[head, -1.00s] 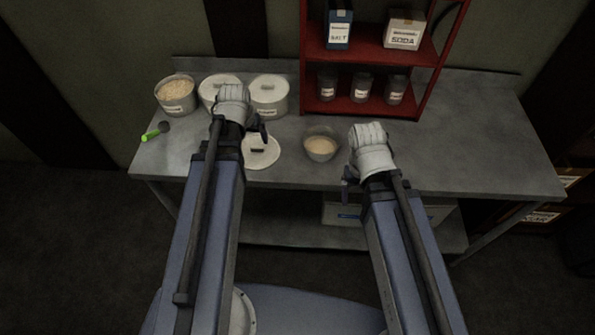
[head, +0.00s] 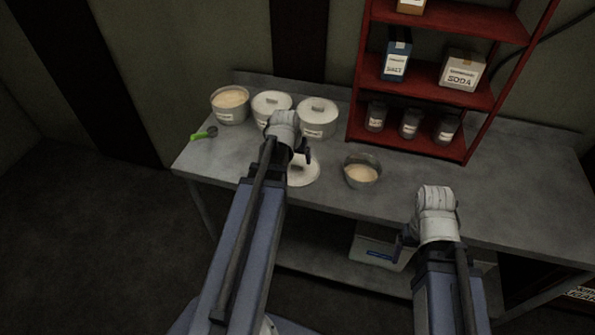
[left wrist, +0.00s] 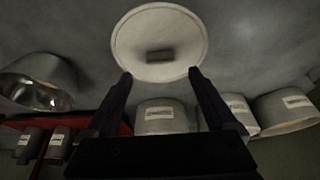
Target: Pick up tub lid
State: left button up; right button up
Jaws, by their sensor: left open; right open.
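The tub lid (head: 304,173) is a round, pale disc with a dark grip bar across its middle. It lies flat on the grey table (head: 420,200), partly hidden by my left arm in the head view. My left gripper (head: 303,157) is above the lid. In the left wrist view, its two dark fingers (left wrist: 160,77) are spread apart and empty. They point toward the lid (left wrist: 160,28), with the grip bar centred beyond the tips. My right gripper (head: 402,245) is open, near the table's front edge, away from the lid; its fingers are partly hidden.
A green-handled scoop (head: 202,135) lies left. A bowl (head: 362,175) of pale powder sits right of the lid. A red shelf (head: 440,100) with jars and boxes stands behind.

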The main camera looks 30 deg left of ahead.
aim_at(297, 164)
pick_arm(q)
jog(key=shift+b+x, duration=2.4)
jog(key=shift+x, duration=0.25)
jog(key=shift+s, duration=0.15)
jog(key=c, duration=1.4)
jog(key=shift+r, duration=0.1)
